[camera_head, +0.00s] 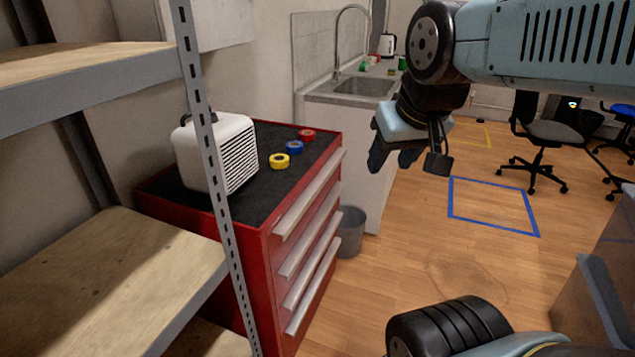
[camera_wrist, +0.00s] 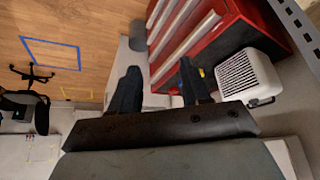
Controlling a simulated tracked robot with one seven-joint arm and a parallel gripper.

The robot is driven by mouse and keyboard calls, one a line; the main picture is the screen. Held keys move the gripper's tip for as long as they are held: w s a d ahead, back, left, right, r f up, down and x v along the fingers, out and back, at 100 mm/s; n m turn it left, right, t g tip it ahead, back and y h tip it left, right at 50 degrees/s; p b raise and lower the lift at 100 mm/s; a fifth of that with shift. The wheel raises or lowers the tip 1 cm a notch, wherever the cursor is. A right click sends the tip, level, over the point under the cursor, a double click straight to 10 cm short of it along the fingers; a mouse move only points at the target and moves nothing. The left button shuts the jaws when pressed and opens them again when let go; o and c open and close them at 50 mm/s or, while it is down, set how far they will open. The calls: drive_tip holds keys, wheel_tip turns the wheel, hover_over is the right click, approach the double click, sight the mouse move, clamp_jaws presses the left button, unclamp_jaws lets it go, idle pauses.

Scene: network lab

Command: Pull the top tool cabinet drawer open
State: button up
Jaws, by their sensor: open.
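The red tool cabinet (camera_head: 258,262) stands left of centre in the head view, with a black top and several drawers with long silver handles on its right-hand face. The top drawer handle (camera_head: 309,193) runs just below the top edge; the drawers look closed. The cabinet also shows in the wrist view (camera_wrist: 222,45), at upper right. My gripper (camera_head: 394,158) is in the air to the right of the cabinet, apart from it. In the wrist view its two dark fingers (camera_wrist: 160,92) are spread with nothing between them.
A white box-shaped device (camera_head: 216,152) and tape rolls (camera_head: 294,147) sit on the cabinet top. A metal shelf (camera_head: 115,265) stands at near left. A grey bin (camera_head: 350,232) is by the cabinet, beside the sink counter (camera_head: 350,98).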

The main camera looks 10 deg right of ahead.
drive_tip(key=shift+w, duration=0.1)
drive_tip(key=m+t+y, duration=0.5)
drive_tip(key=m+y, duration=0.2)
drive_tip(key=y, duration=0.8)
approach(322, 187)
drive_tip(key=x, duration=0.8)
drive_tip(key=shift+w+a+r, duration=0.15)
drive_tip(key=shift+w+a, duration=0.05)
drive_tip(key=shift+w, duration=0.05)
drive_tip(key=shift+c, duration=0.2)
drive_tip(key=shift+s, duration=0.1)
drive_tip(key=c, duration=0.7)
clamp_jaws()
